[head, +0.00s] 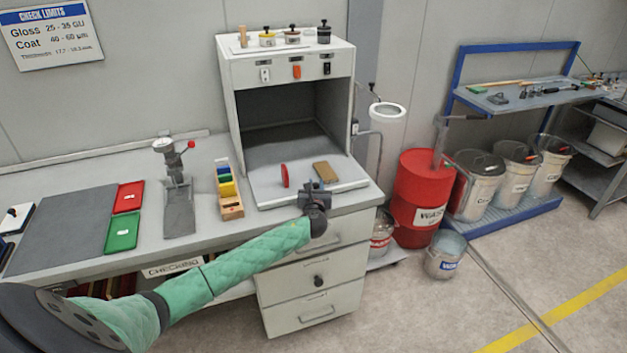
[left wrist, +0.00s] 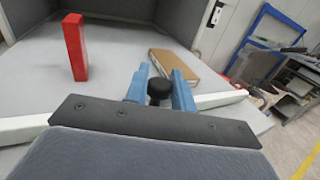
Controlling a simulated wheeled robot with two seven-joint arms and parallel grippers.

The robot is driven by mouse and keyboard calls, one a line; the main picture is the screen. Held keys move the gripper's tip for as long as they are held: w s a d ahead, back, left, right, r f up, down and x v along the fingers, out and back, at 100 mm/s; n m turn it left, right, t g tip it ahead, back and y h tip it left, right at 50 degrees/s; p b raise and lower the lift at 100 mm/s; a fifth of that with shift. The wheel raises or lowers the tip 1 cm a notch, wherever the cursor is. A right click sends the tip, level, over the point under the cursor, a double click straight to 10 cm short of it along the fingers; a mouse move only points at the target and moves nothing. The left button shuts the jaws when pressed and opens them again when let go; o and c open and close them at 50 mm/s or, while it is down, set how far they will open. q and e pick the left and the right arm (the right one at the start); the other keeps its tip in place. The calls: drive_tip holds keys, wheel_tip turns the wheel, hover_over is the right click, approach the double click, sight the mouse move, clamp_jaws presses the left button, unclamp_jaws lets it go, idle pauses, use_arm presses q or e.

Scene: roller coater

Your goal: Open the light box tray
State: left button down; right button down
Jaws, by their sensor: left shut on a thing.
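The light box (head: 287,95) is an open-fronted grey and white cabinet on the bench. Its pale tray (head: 265,187) sticks out in front of the opening, bearing a red upright piece (head: 285,175) and a tan block (head: 326,172). My left gripper (head: 314,187) is at the tray's front edge. In the left wrist view its blue fingers (left wrist: 161,90) are shut around a dark round knob (left wrist: 160,92) at the tray's white front rim (left wrist: 220,98). The knob's stem is hidden by the gripper. My right gripper is in neither view.
Drawers (head: 317,281) sit below the bench top. To the left on the bench are a colored block rack (head: 231,207), a gauge stand (head: 178,205) and red and green trays (head: 122,232). A red drum (head: 424,200) and bucket (head: 445,257) stand on the floor right.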

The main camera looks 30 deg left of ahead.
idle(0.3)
use_arm(q)
drive_tip(key=c, duration=1.2)
unclamp_jaws()
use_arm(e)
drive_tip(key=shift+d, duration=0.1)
use_arm(q)
drive_tip(key=shift+s, duration=0.1)
drive_tip(key=shift+s+d, duration=0.15)
drive_tip(key=b+v, duration=0.2)
drive_tip(key=v, duration=0.3)
drive_tip(key=shift+s+d+f, duration=0.1)
drive_tip(key=shift+s+f, duration=0.05)
drive_tip(key=shift+s, duration=0.15)
drive_tip(key=shift+b+v, duration=0.45)
drive_tip(key=shift+v, duration=0.4)
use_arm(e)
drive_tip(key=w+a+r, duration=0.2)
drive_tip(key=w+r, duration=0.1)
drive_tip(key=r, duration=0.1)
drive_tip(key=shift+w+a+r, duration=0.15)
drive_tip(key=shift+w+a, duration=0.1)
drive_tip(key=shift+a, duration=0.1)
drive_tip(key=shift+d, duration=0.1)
